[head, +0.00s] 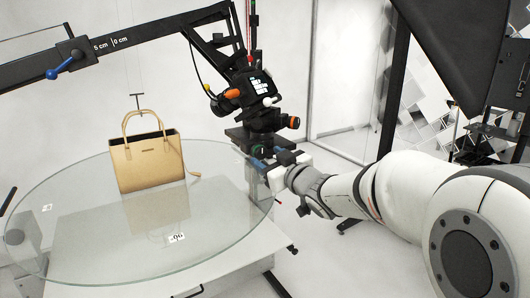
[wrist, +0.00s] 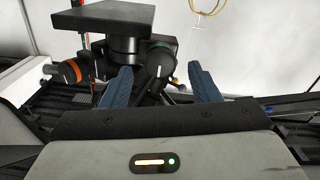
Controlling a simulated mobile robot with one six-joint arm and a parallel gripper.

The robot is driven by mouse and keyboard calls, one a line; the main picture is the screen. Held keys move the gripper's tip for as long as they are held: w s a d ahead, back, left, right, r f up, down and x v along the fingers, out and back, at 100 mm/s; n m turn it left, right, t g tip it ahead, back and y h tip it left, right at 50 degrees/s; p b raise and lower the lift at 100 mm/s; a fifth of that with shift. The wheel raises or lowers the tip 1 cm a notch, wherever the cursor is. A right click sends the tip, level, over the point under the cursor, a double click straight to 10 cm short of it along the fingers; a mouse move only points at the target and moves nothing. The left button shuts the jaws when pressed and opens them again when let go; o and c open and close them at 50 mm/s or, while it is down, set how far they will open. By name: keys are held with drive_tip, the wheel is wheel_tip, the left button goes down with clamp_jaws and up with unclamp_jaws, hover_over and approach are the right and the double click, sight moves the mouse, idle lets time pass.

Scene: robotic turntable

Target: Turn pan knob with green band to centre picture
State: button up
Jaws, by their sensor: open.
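The pan knob with the green band (wrist: 157,64) is a dark knob under the camera head in the wrist view, with a thin green band near its top and a white mark on its side. My gripper (wrist: 160,69) is open, with its blue fingers apart on either side of the knob. I cannot tell whether either finger touches it. A camera with a lit screen (head: 263,86) sits above.
An orange-banded knob (wrist: 70,71) is left of my fingers. A glass turntable (head: 90,258) carries a tan handbag (head: 150,164). A black boom arm (head: 140,32) crosses above it. A black panel (head: 455,45) hangs at upper right.

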sight(262, 153)
drive_tip(key=shift+p+x, duration=0.35)
drive_tip(key=shift+x, duration=1.9)
drive_tip(key=c, duration=0.9)
drive_tip(key=shift+d, duration=0.15)
drive_tip(key=shift+c, duration=0.3)
drive_tip(key=shift+m, duration=0.3)
